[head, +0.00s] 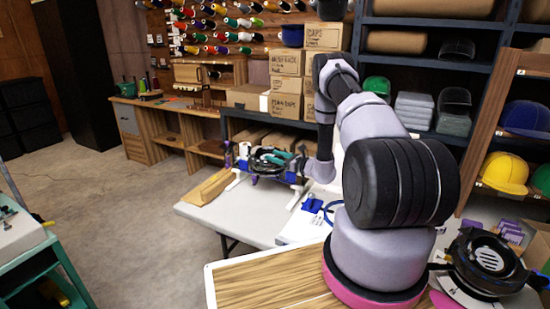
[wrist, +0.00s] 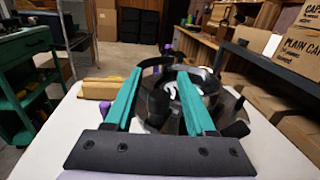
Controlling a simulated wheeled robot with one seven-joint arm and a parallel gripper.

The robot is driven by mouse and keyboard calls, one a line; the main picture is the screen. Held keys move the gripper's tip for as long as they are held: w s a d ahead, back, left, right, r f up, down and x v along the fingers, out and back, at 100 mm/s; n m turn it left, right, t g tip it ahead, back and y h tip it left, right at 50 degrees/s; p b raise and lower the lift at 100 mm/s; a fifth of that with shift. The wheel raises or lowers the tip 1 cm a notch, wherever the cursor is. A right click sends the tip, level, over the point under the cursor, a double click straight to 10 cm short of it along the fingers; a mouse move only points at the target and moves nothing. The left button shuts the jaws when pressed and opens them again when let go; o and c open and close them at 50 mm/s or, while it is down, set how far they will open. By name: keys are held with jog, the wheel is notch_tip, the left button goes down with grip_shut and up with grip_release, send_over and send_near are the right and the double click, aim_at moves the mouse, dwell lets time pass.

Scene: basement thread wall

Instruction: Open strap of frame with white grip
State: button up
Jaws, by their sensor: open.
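A round black frame (head: 262,168) sits on a white stand at the far end of the light table, in the head view. In the wrist view the black frame (wrist: 212,92) lies between and behind my fingers, with white parts showing inside it. A dark curved band (wrist: 158,62), perhaps its strap, arches near my fingertips. My gripper (head: 278,157) has teal fingers and is over the frame. In the wrist view my gripper (wrist: 159,74) is open, its fingers on either side of a dark part of the frame. I cannot tell whether they touch it.
A second black frame (head: 487,262) is at the lower right. A tan block (head: 211,187) lies at the table's left edge. Blue clips (head: 312,203) lie on the table. Cardboard boxes (head: 286,84) and cap shelves stand behind. The floor at left is clear.

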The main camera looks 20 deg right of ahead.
grip_shut()
dwell(1.4)
